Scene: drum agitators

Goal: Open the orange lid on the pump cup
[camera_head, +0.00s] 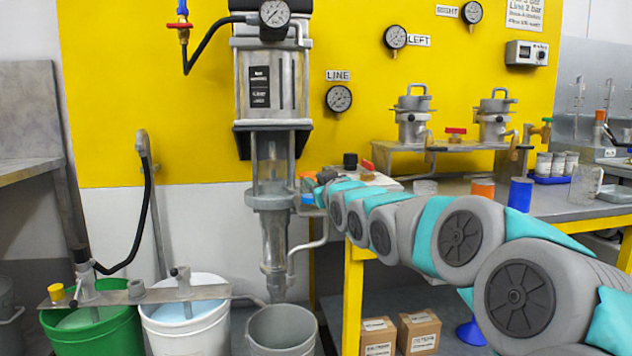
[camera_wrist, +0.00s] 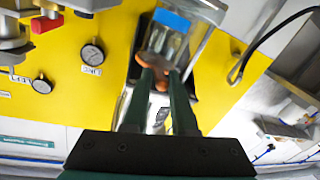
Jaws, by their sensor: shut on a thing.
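The pump (camera_head: 270,90) hangs on the yellow wall panel, with its grey cup (camera_head: 270,201) below the main body. A small orange part, which looks like the lid (camera_head: 308,175), shows at the cup's right side. My arm reaches in from the right and ends there, hiding most of my gripper. In the wrist view, the two dark green fingers of my gripper (camera_wrist: 166,74) are shut on the orange lid (camera_wrist: 161,84), against the clear and grey cup (camera_wrist: 172,44). The fingers hide part of the lid, and I cannot tell how far it is swung.
A green bucket (camera_head: 92,333), a white bucket (camera_head: 186,325) and a grey bucket (camera_head: 283,330) stand below the pump. The workbench (camera_head: 560,205) with two grey pots (camera_head: 412,115) lies to the right. Cardboard boxes (camera_head: 418,332) are underneath it.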

